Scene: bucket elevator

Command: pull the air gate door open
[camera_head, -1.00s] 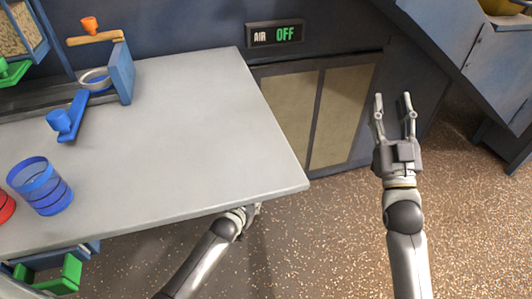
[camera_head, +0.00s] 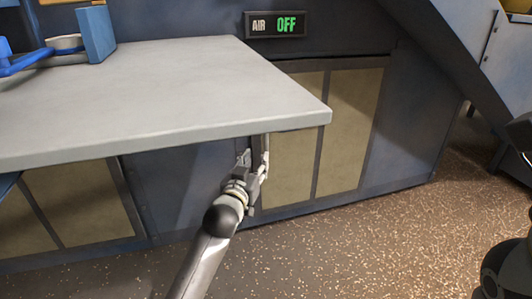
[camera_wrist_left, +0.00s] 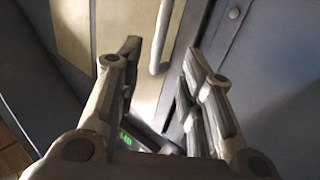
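The air gate door (camera_head: 318,145) has beige panels in a dark frame. It stands below the AIR OFF sign (camera_head: 275,24), and the grey tabletop hides part of it. It looks closed. In the left wrist view a pale upright bar handle (camera_wrist_left: 161,38) stands in front of a beige panel. My left gripper (camera_head: 257,155) is at the door's left side, just under the tabletop edge. In the left wrist view its fingers (camera_wrist_left: 160,75) are spread, with the handle in the gap, beyond the tips. I see no grip on it. My right gripper is out of view.
The grey tabletop (camera_head: 160,95) overhangs my left gripper closely. Other beige panels (camera_head: 80,205) are at the lower left. A blue sloping chute (camera_head: 445,50) is at the upper right. The speckled floor (camera_head: 340,250) before the door is clear.

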